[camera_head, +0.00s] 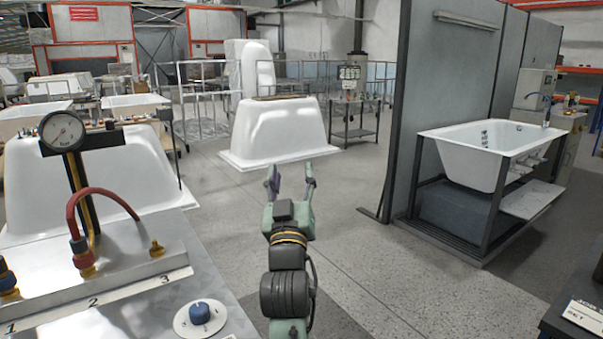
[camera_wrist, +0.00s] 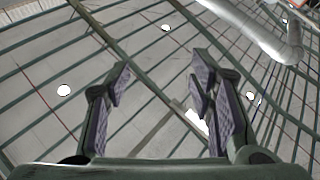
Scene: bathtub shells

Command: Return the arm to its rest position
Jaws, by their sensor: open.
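My gripper (camera_head: 291,180) is in the lower middle of the head view, at the end of my arm, held up over the open floor with its fingers apart. In the wrist view my gripper (camera_wrist: 165,95) shows two separated fingers with purple ribbed pads and nothing between them. Behind the fingers, the wrist view shows the ceiling with beams, lamps and a pale duct (camera_wrist: 255,30). The gripper touches nothing that I can see.
At left stands a metal bench (camera_head: 130,255) with a pressure gauge (camera_head: 62,131), a red hose (camera_head: 95,192) and a blue knob (camera_head: 200,312). A white tub shell (camera_head: 280,130) stands behind. A tub (camera_head: 475,150) on a frame is at right. The middle floor (camera_head: 340,220) is clear.

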